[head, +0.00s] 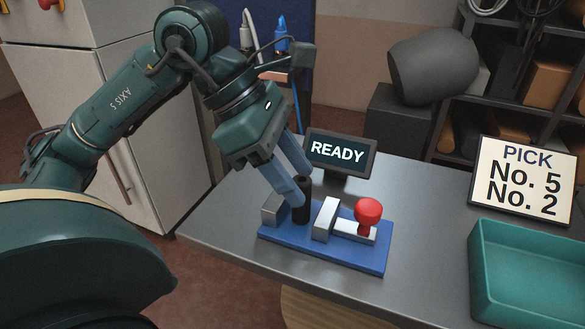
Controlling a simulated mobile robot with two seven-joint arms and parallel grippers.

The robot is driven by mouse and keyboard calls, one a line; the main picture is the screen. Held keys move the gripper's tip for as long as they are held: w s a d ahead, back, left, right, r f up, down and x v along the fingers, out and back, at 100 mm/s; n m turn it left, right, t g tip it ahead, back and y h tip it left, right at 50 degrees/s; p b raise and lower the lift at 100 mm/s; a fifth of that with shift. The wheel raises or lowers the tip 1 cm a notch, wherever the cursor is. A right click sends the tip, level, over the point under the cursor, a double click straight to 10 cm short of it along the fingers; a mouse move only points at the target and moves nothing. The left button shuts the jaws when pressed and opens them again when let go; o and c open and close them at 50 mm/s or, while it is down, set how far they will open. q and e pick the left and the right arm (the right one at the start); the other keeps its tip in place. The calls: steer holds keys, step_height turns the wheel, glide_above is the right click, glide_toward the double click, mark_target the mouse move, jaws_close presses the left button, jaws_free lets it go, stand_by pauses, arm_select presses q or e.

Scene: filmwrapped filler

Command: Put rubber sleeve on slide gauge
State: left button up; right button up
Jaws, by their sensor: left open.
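The slide gauge (336,252) is a blue base with grey metal blocks and a red knob (368,211) on its right part. It lies on the table. A black cylinder, apparently the rubber sleeve (303,209), stands upright on the gauge between the left block and the middle block. My left gripper (302,186) reaches down from the upper left with its fingers apart, at the sleeve's upper part. One finger lies in front of the sleeve's left side and hides some of it. Whether the fingers touch it I cannot tell. My right gripper is out of view.
A small screen reading READY (340,153) stands behind the gauge. A teal tray (528,290) is at the table's right, with a sign reading PICK No. 5 No. 2 (523,180) behind it. The grey tabletop (425,225) is bare between gauge and tray.

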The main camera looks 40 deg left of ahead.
arm_select(q)
steer(key=shift+a+r+p, duration=0.15)
steer(key=shift+r+p, duration=0.15)
steer(key=shift+r, duration=0.15)
steer(key=p+v, duration=0.1)
steer(key=v, duration=1)
steer(key=shift+s+r, duration=0.15)
steer(key=shift+a, duration=0.15)
